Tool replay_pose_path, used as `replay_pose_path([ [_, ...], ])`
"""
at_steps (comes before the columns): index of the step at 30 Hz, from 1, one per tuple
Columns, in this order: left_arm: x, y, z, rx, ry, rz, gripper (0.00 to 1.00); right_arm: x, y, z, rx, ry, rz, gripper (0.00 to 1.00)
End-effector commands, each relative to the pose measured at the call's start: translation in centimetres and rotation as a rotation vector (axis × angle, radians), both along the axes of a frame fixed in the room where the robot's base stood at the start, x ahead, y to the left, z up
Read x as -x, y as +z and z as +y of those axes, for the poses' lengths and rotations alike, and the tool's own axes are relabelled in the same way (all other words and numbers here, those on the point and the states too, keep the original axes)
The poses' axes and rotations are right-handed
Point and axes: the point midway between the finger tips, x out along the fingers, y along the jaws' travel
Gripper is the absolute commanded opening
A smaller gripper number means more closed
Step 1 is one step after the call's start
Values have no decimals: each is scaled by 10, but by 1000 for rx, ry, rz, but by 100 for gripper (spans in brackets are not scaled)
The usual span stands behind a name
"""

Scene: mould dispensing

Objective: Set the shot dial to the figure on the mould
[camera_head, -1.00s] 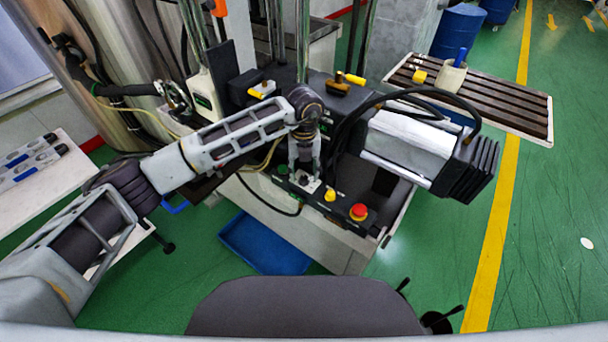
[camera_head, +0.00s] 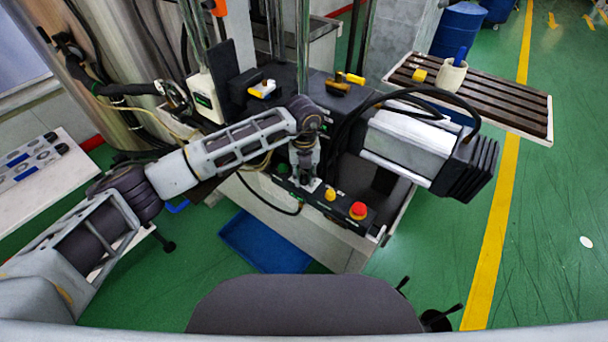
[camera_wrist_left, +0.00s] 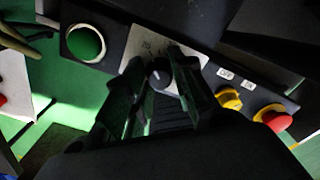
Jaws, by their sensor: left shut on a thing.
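The shot dial (camera_wrist_left: 160,74) is a small round knob on a pale plate (camera_wrist_left: 146,44) with markings too dim to read in the left wrist view. My left gripper (camera_wrist_left: 152,80) points down at the panel, its dark fingers shut on the dial from both sides. In the head view my left gripper (camera_head: 304,176) reaches the control panel's front, over the pale dial plate (camera_head: 314,185). The fingers hide part of the dial. I cannot make out a figure on any mould. My right gripper is out of view.
On the panel are a green button (camera_wrist_left: 86,43), a yellow knob (camera_wrist_left: 228,98) and a red button (camera_wrist_left: 275,120). A black cable and motor (camera_head: 412,142) stand to the right. A white table (camera_head: 75,185) at left bears flat grey-and-blue pieces. A blue tray (camera_head: 262,245) lies below.

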Motion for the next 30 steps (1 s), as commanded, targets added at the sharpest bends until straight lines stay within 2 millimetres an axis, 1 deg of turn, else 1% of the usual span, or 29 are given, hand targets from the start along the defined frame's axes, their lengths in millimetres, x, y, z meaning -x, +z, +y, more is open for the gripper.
replay_pose_path([
  [1,0,0,0,0,0,0,4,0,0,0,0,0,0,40],
  [2,0,0,0,0,0,0,2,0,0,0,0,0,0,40],
  [11,0,0,0,0,-23,-1,2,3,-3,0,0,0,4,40],
  [19,-1,-1,0,0,-120,-2,2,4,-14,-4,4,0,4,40],
  [23,-1,-2,0,0,-199,-2,2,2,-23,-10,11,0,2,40],
  [30,-1,-2,0,0,-371,-4,2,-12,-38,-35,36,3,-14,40],
])
